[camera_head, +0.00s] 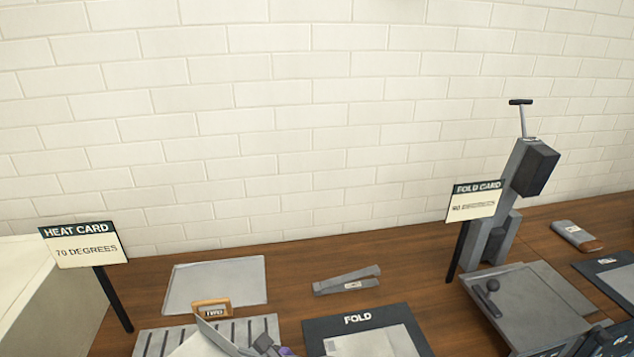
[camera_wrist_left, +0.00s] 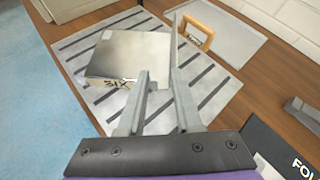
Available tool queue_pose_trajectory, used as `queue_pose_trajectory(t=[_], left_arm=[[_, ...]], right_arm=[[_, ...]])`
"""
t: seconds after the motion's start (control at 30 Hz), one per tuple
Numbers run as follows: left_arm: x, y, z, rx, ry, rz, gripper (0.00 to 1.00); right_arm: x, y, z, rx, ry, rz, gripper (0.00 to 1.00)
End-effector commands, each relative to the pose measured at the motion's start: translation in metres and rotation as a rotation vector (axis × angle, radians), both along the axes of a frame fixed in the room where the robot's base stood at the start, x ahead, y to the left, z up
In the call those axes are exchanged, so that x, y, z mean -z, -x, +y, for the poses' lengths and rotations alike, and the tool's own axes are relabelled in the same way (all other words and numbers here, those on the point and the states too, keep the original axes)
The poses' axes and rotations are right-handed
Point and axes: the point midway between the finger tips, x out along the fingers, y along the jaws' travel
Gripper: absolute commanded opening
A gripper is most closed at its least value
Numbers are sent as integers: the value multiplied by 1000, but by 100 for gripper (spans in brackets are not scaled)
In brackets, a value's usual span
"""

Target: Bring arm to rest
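My left gripper (camera_wrist_left: 160,72) shows at the bottom of the wrist view, its two grey fingers apart with a gap between them. Ahead of the fingers, a bent metal sheet (camera_wrist_left: 125,52) marked "SIX" rests on a striped grey rack (camera_wrist_left: 215,83). Its upright flange (camera_wrist_left: 173,40) stands near the right fingertip; I cannot tell whether they touch. In the head view only a small part of my left gripper (camera_head: 265,345) shows at the bottom edge, beside the flange (camera_head: 216,336). I cannot make out my right gripper.
Card stands reading "HEAT CARD" (camera_head: 84,244) and "FOLD CARD" (camera_head: 473,202) rise from the bench. A dark "FOLD" mat (camera_head: 316,335) and a tall grey press (camera_head: 512,195) are to the right.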

Motion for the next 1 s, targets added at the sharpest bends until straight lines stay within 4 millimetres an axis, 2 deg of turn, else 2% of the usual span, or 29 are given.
queue_pose_trajectory(t=[0.03,0.1,0.2,0.4,0.5,0.6,1.0], left_arm=[[-2,12,15,-67,104,-40,33],[4,30,29,-185,286,-116,33],[11,60,40,-406,571,-250,33],[12,107,34,-951,1111,-553,33],[7,118,26,-1198,1313,-681,33],[2,123,19,-1369,1441,-762,33],[2,123,19,-1381,1450,-768,33]], right_arm=[[-10,-1,0,0,0,-3,100],[-20,-3,0,0,0,-6,100],[-34,-5,0,0,0,-12,100],[-63,-12,0,0,0,-24,100],[-74,-15,0,0,0,-30,100],[-80,-17,0,0,0,-34,100],[-81,-17,0,0,0,-34,100]])
